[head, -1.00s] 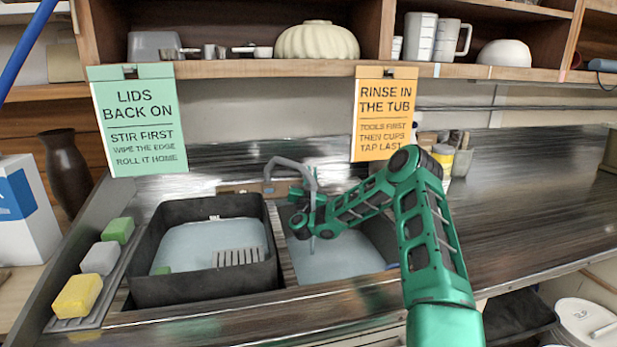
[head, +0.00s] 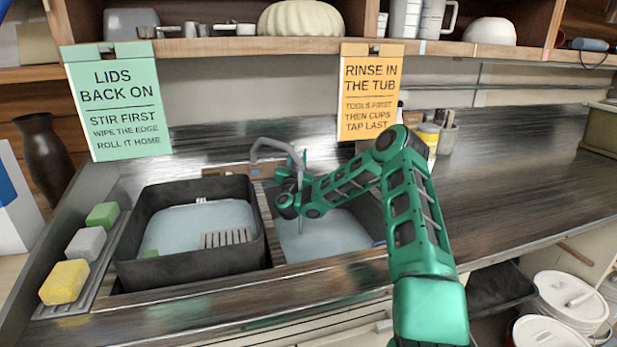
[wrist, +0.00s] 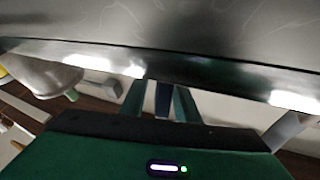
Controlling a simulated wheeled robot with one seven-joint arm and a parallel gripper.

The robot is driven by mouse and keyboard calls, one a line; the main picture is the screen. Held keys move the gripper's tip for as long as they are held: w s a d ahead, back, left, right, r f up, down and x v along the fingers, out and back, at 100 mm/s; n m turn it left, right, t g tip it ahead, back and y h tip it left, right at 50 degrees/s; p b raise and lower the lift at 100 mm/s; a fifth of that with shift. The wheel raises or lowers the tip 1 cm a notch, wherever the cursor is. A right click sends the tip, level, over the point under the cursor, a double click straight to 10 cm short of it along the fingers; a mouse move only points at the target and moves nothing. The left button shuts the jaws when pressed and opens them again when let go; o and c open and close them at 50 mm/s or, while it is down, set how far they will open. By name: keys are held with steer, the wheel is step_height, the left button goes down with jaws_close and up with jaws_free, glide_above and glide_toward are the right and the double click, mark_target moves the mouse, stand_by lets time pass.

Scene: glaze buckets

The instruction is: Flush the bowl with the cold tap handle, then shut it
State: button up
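The grey arched tap (head: 268,142) stands behind the right-hand sink bowl (head: 335,247), which holds pale water. A thin pale line, apparently running water, drops from the spout into it. My gripper (head: 288,200) is at the tap, partly hidden by my own wrist in the head view. In the wrist view, my gripper's two green fingers (wrist: 160,100) stand on either side of a narrow blue piece (wrist: 162,98), apparently the cold tap handle. Slim gaps show beside it, so the fingers look open around it. The handle is hidden in the head view.
A dark tub (head: 190,265) with water and a grate fills the left side. Yellow, grey and green sponges (head: 85,243) lie left of it. Jars (head: 437,138) stand behind my arm. The counter (head: 520,190) to the right is clear.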

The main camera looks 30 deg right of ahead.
steer(key=shift+w+a+n+t+y, duration=0.1)
steer(key=shift+a+n+t+y, duration=0.05)
steer(key=shift+n+t+y, duration=0.5)
steer(key=shift+w+a+n+t+y, duration=0.2)
steer(key=shift+n+t+y, duration=0.3)
steer(key=shift+n+y, duration=0.3)
steer(key=shift+w+a+n+t+y, duration=0.1)
steer(key=shift+a+n+t+y, duration=0.05)
steer(key=shift+n+t+y, duration=0.5)
steer(key=shift+a+r+n+y, duration=0.1)
steer(key=shift+a+n+y, duration=0.05)
steer(key=shift+n+y, duration=0.8)
